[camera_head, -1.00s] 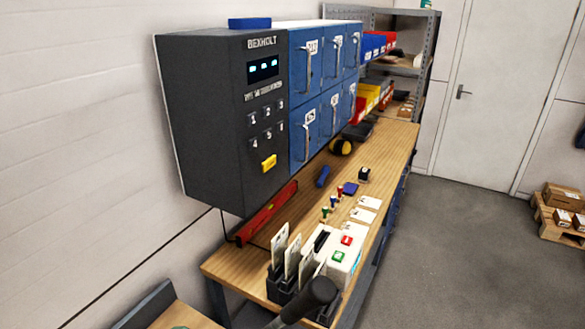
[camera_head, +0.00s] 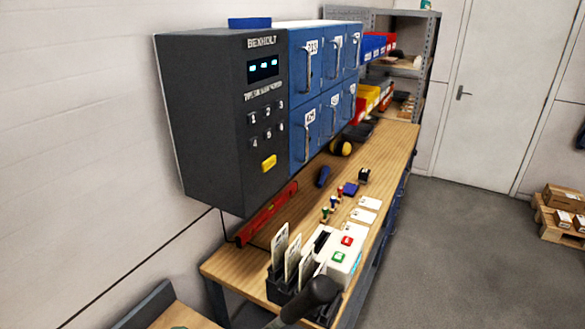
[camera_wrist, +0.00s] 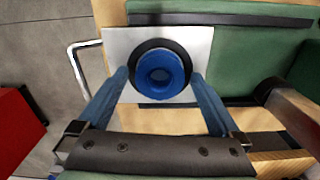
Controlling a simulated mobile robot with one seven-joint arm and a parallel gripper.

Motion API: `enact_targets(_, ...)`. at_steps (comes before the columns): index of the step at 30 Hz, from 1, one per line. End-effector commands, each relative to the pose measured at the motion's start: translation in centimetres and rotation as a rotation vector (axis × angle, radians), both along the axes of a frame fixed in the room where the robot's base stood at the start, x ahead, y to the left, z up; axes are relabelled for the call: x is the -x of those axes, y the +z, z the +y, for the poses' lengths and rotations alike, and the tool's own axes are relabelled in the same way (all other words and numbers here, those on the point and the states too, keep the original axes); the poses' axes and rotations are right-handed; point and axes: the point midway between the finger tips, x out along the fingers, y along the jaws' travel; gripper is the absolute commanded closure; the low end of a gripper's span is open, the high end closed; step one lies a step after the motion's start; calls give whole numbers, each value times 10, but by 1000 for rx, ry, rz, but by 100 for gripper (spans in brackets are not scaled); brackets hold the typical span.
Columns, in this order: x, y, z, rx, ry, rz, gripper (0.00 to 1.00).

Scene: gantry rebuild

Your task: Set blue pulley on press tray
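In the wrist view, the blue pulley (camera_wrist: 160,70) shows as a round blue piece with a hole in its middle and a dark ring around it. It appears over a pale square plate (camera_wrist: 116,45); I cannot tell whether this plate is the press tray, or whether the pulley rests on it. My gripper (camera_wrist: 160,73) has its two blue fingers spread, one on each side of the pulley, with the tips close to the dark ring. I cannot tell whether they touch it. The head view shows neither the pulley nor my gripper.
In the wrist view, a green surface (camera_wrist: 235,60) lies right, a metal handle (camera_wrist: 78,62) and a red object (camera_wrist: 18,130) left. In the head view, a wooden bench (camera_head: 390,150) under blue lockers (camera_head: 308,60) holds a card rack (camera_head: 285,290) and small items.

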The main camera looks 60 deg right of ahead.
Motion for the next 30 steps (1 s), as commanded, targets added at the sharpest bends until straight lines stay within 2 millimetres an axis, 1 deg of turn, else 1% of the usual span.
enact_targets(7,0,3,0,0,0,0,0)
enact_targets(11,-1,16,-1,2,0,-2,0)
enact_targets(14,-1,33,-1,2,0,-4,0)
enact_targets(21,-1,86,-1,4,-1,-6,0)
enact_targets(25,0,112,0,1,-1,-3,0)
enact_targets(27,0,122,0,0,-1,-1,0)
enact_targets(30,0,129,0,1,-1,-1,0)
